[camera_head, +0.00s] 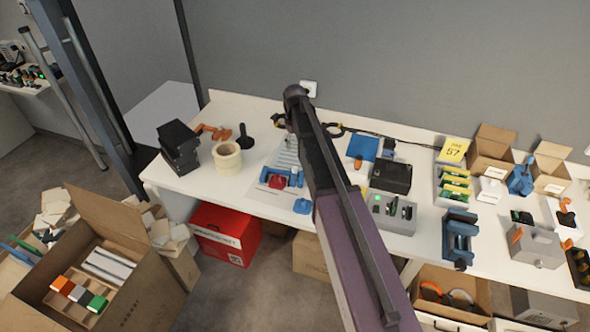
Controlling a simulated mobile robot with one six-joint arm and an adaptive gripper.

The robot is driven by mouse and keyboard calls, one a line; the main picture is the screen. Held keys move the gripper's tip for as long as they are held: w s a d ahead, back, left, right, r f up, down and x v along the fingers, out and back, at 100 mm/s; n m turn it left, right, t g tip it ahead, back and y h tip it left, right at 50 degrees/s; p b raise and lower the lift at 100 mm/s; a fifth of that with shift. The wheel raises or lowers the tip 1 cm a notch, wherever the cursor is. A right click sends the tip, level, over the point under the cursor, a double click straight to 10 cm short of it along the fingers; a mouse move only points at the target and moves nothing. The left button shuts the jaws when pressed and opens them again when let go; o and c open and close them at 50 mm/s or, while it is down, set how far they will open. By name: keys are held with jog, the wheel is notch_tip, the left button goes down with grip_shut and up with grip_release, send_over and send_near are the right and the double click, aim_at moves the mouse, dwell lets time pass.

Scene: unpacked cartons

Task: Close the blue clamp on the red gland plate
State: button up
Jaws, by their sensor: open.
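A small red part (277,182), which looks like the red gland plate, lies on a light sheet at the left-middle of the white bench. A blue piece (296,179) stands right beside it and looks like the blue clamp. The view is too small to tell whether the clamp is open or shut, or whether it touches the plate. My arm (325,170) reaches up from the bottom and passes just right of both. I cannot make out my gripper's fingers; the arm's far end hides them or they are outside the picture.
Another blue part (302,206) lies near the bench's front edge. A tape roll (228,158) and black box (179,148) stand left. A black case (391,177), grey switch box (394,213) and blue device (459,236) stand right. Open cartons (492,150) line the back.

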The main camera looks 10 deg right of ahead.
aim_at(295, 167)
jog(key=shift+d+f+b, duration=0.1)
jog(key=shift+f+b, duration=6.3)
jog(key=shift+f, duration=0.2)
